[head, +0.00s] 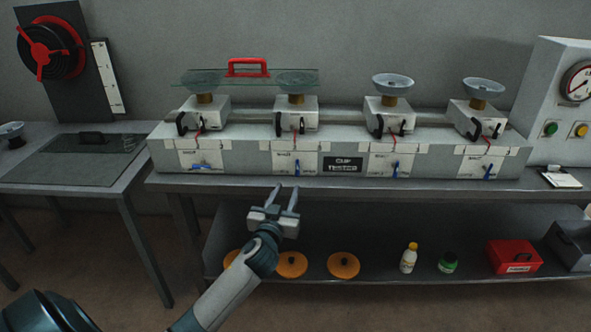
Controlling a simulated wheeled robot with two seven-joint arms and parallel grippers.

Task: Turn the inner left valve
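The cup tester (435,156) is a long grey bench unit with several stations, each with a small blue valve handle on its front. The inner left valve (299,168) is the second blue handle from the left and looks roughly upright. The outer left valve (201,167) lies flat. The inner right valve (395,167) and outer right valve (489,171) look upright, slightly tilted. My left gripper (285,190) is open and empty, its fingers pointing up, in front of and a little below the inner left valve. No contact shows. My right gripper is out of view.
A glass plate with a red handle (248,67) rests over the two left cups. Black clamp levers (278,127) stick out above the valves. The lower shelf holds orange discs (343,265), bottles (408,258) and a red box (515,256). A side table (130,190) stands left.

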